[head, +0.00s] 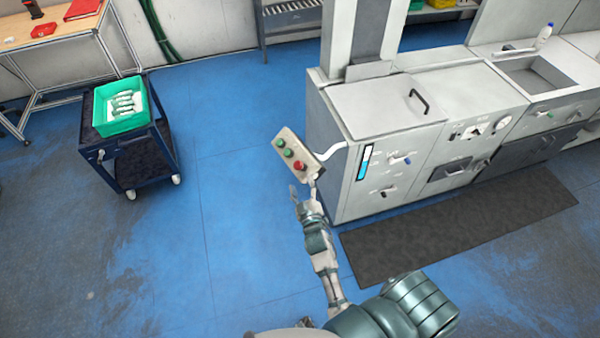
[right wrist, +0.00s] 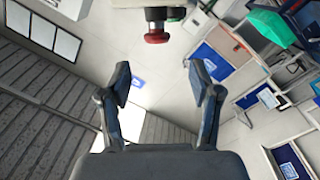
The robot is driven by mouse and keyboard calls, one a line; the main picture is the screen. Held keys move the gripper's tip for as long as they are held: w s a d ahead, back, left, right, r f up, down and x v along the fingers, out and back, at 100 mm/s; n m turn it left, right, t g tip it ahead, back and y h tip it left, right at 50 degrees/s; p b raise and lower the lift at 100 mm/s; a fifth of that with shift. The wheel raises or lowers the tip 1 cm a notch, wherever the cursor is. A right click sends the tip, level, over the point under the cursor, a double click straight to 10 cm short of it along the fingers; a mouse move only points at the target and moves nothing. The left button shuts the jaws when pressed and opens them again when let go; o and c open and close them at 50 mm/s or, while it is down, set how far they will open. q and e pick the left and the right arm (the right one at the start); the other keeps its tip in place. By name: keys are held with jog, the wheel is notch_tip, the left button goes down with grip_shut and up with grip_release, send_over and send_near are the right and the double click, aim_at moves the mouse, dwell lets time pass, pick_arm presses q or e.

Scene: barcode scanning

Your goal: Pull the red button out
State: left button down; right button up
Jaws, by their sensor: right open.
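The red button (head: 299,165) sits at the lower right end of a beige control box (head: 290,147), with two green buttons (head: 284,148) beside it. The box is held on a white arm at the left side of the grey machine. My right gripper (head: 303,190) is open just below the box, close to the red button and apart from it. In the right wrist view the red button (right wrist: 157,37) hangs beyond the open fingertips (right wrist: 160,85), roughly centred between them. Nothing is between the fingers. My left gripper is not in view.
The grey machine (head: 390,180) stands right of the box, with a dark mat (head: 460,235) before it. A dark cart (head: 140,165) carries a green bin (head: 122,128) at the left. A wooden table (head: 60,35) is at the back left. Blue floor between is clear.

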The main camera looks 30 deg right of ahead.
jog(key=shift+v, duration=1.4)
